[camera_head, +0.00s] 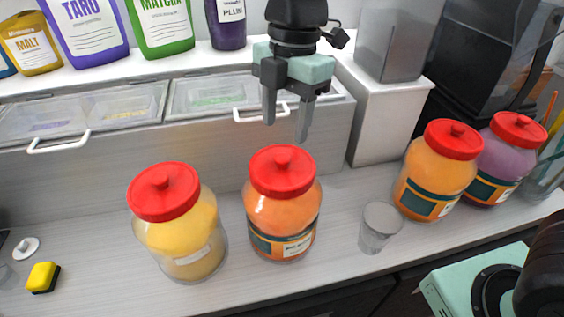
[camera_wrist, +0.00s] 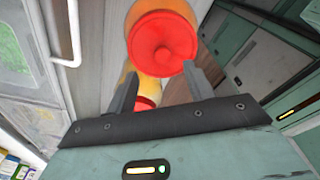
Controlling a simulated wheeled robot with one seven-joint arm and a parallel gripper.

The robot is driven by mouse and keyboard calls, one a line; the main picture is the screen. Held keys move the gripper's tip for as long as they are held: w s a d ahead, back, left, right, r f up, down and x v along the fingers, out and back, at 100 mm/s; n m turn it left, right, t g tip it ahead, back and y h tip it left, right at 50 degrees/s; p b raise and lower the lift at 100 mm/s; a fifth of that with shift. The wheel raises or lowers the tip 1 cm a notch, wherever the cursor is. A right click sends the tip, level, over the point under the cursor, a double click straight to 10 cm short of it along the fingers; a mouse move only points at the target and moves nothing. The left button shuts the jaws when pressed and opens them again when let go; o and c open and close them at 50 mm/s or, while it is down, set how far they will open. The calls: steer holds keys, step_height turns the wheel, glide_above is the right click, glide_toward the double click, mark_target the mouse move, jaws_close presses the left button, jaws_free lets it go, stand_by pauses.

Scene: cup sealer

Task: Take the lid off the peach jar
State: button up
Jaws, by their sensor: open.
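Two jars with red knobbed lids stand in front on the counter: a yellow-filled one (camera_head: 185,240) and an orange-filled one (camera_head: 282,215) to its right. Another orange-filled jar (camera_head: 435,175) stands farther right. The labels are too small to read, so I cannot tell which is the peach jar. All these lids are on. My gripper (camera_head: 286,128) points down, open and empty, above and slightly behind the middle orange jar's red lid (camera_head: 282,170), apart from it. In the wrist view a large red lid (camera_wrist: 162,43) shows beyond the fingertips, with a second red lid partly hidden between the fingers.
A purple-filled jar (camera_head: 500,160) stands at the far right. A clear cup (camera_head: 379,227) sits right of the middle jar. Behind are lidded bins with white handles (camera_head: 265,114). A yellow sponge (camera_head: 43,277) lies at left. A mint-green machine (camera_head: 475,285) stands front right.

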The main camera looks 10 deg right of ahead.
mark_target(282, 158)
steer(key=f+p, duration=0.2)
steer(key=f, duration=0.1)
steer(key=s+f, duration=0.1)
steer(key=f, duration=0.1)
steer(key=shift+a+f+p, duration=0.15)
steer(key=shift+a+p, duration=0.1)
steer(key=shift+p, duration=0.15)
steer(key=shift+f, duration=0.45)
steer(key=c, duration=1.1)
